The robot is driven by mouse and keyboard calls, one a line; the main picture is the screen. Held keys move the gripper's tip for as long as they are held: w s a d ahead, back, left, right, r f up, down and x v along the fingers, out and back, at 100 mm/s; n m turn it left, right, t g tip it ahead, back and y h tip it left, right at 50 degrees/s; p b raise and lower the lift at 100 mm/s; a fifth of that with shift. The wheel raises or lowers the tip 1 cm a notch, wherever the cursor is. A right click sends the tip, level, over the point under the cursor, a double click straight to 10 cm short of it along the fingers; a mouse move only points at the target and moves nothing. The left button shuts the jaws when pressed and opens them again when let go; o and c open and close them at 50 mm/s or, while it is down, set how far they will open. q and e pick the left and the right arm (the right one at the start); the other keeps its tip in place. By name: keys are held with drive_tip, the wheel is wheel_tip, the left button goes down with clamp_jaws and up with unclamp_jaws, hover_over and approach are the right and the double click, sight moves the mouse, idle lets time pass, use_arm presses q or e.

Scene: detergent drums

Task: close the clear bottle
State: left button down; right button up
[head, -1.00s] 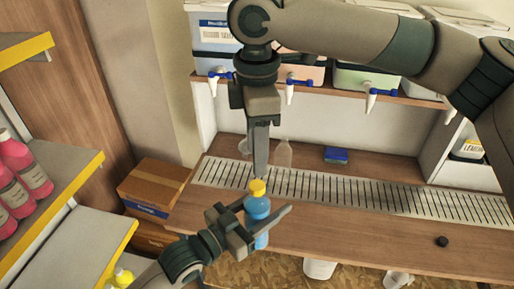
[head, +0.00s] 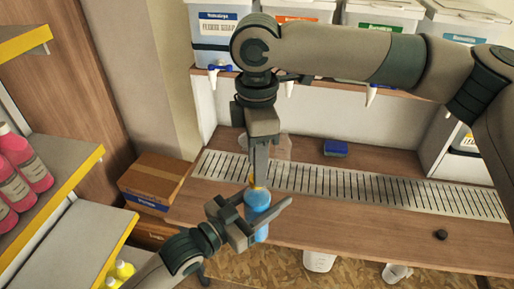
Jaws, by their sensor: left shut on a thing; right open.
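The bottle (head: 257,202), blue in its lower part, stands roughly upright in my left gripper (head: 262,219). This gripper is shut around the body of the bottle. A yellow cap (head: 252,182) shows at the top of the bottle, mostly hidden by a finger of my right gripper (head: 260,181). My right gripper points straight down from above, open, with its fingertips at the cap. Whether the cap is seated on the neck cannot be told. Another see-through bottle (head: 283,147) stands behind, partly hidden by the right gripper.
A slotted metal strip (head: 340,184) runs along the wooden counter (head: 350,226). A blue sponge (head: 336,148) lies behind it, and a small dark round piece (head: 441,234) lies at the right. Drums with taps (head: 222,30) stand on the shelf above. Cardboard boxes (head: 152,179) are at the left.

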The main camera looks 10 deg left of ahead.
drive_tip(key=shift+f, duration=1.5)
clamp_jaws()
drive_tip(key=shift+o, duration=0.6)
unclamp_jaws()
drive_tip(key=shift+r, duration=0.15)
wheel_tip(320, 180, up, 12)
drive_tip(key=shift+w+f, duration=0.15)
drive_tip(key=shift+f, duration=0.05)
